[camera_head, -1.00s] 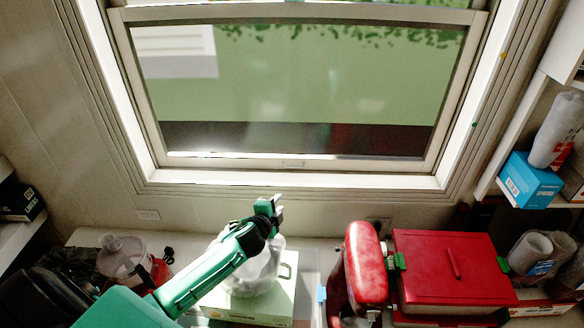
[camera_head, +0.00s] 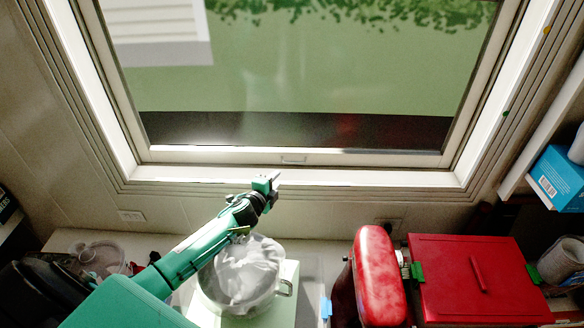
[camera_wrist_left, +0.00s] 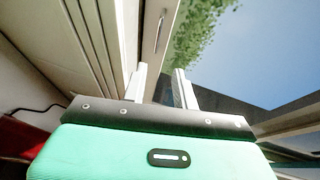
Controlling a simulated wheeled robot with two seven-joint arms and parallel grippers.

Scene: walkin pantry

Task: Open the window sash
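The window sash (camera_head: 380,158) is a pale frame around clear glass, with its bottom rail just above the sill. A small pale handle (camera_head: 293,160) sits at the middle of that rail. My left gripper (camera_head: 274,181) is in front of the sill, a little below and left of the handle in the head view. In the left wrist view, the two fingers (camera_wrist_left: 162,84) are apart with nothing between them. The handle (camera_wrist_left: 161,30) shows beyond them, in line with the gap. My right gripper is not in view.
Below my left arm, a metal pot (camera_head: 243,280) stands on a pale green box (camera_head: 284,305). A red rounded appliance (camera_head: 378,275) and a red lidded box (camera_head: 480,280) stand to the right on the counter. Shelves line the right side. Space before the glass is clear.

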